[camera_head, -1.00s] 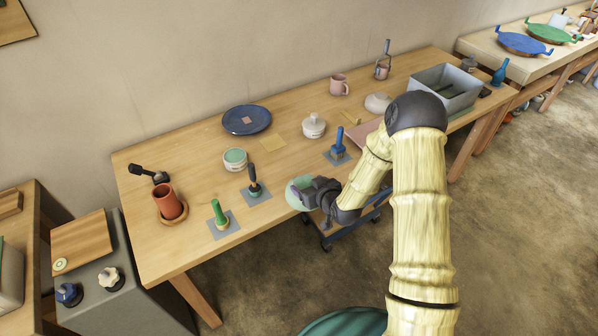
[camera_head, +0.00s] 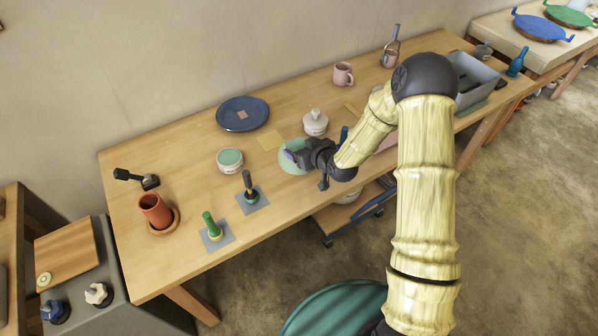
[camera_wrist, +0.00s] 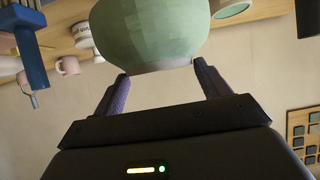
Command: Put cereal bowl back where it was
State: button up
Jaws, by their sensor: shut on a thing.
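The cereal bowl (camera_head: 293,160) is pale green and shows in the head view over the middle of the table, partly hidden by my gripper (camera_head: 290,155). In the wrist view the bowl (camera_wrist: 150,32) fills the top middle, between the two dark fingers of my gripper (camera_wrist: 160,80). The fingers are shut on it. I cannot tell from the head view whether the bowl touches the table or hangs just above it.
A blue-handled tool is partly hidden behind my arm. A dark-handled tool (camera_head: 249,187) and a green-topped tub (camera_head: 230,160) stand to the left.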

jog(key=b, duration=0.4)
jog(key=shift+w+a+f, duration=0.15)
jog(key=shift+f, duration=0.15)
jog(key=b, duration=0.3)
jog(key=shift+b, duration=0.4)
jog(key=b, duration=0.3)
jog(key=shift+r, duration=0.2)
jog(key=shift+r+b, duration=0.1)
jog(key=shift+b, duration=0.6)
jog(key=shift+s+r+b, duration=0.25)
jog(key=shift+r+b, duration=0.3)
jog(key=shift+b, duration=0.3)
notch_tip(320, 180, down, 6)
jog(key=shift+f, duration=0.15)
